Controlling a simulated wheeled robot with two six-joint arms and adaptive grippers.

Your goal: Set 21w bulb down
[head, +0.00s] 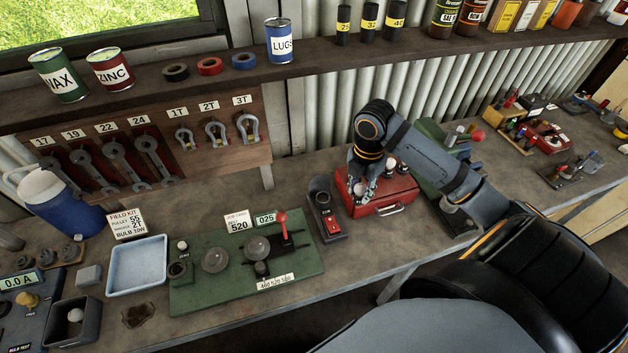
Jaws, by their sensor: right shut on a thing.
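My right gripper (364,195) reaches down over the red case (385,207) on the bench, its arm coming in from the right. It is shut on a small pale bulb, which I take to be the 21w bulb (360,188), mostly hidden between the fingers. The bulb is over the front left part of the case; I cannot tell whether it touches it. Other small pale round pieces (390,164) show on the case, partly hidden by my arm. My left gripper is out of view.
A dark holder with a red switch (332,225) stands just left of the case. Further left are a green board (205,290), an empty pale blue tray (138,264) and a dark bin (70,335) holding a white ball or bulb. A green device (432,133) stands behind my arm.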

